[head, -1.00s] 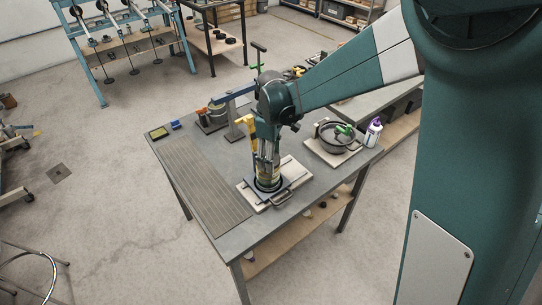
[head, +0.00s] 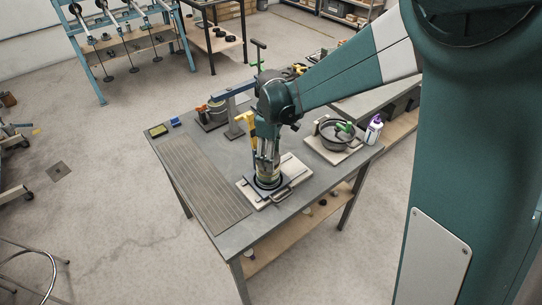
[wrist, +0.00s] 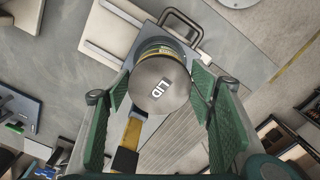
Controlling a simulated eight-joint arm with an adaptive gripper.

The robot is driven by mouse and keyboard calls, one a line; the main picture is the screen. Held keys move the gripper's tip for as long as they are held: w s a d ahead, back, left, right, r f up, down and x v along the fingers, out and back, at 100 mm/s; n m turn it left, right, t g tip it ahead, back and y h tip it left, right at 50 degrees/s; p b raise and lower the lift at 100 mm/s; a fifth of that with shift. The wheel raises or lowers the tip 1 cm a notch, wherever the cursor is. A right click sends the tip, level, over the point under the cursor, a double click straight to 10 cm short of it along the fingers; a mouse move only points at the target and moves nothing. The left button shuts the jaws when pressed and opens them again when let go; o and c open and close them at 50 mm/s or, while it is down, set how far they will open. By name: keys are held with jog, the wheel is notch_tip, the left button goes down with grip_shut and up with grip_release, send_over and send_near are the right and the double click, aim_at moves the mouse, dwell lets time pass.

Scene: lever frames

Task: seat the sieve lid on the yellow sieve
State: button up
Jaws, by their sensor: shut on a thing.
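The yellow sieve (wrist: 166,48) shows as a yellow-banded round body just beyond the lid's edge. In the head view the sieve (head: 268,179) stands upright under my gripper (head: 267,168), over a dark square plate on a pale board. The fingers hide much of the lid and sieve there. I cannot tell whether the lid's rim is fully down on the sieve.
The pale board (head: 298,170) has a metal handle (head: 281,195) at its front. A dark pan (head: 336,132) on another board and a white bottle (head: 373,129) stand to the right. A yellow-handled tool (head: 251,127) stands close behind my gripper. The ribbed mat (head: 200,180) on the left is clear.

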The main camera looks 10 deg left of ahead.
jog(key=shift+f, duration=0.3)
jog(key=o, duration=1)
jog(key=shift+r, duration=0.15)
notch_tip(320, 180, up, 12)
dwell(0.4)
dwell(0.7)
jog(key=shift+d, duration=0.15)
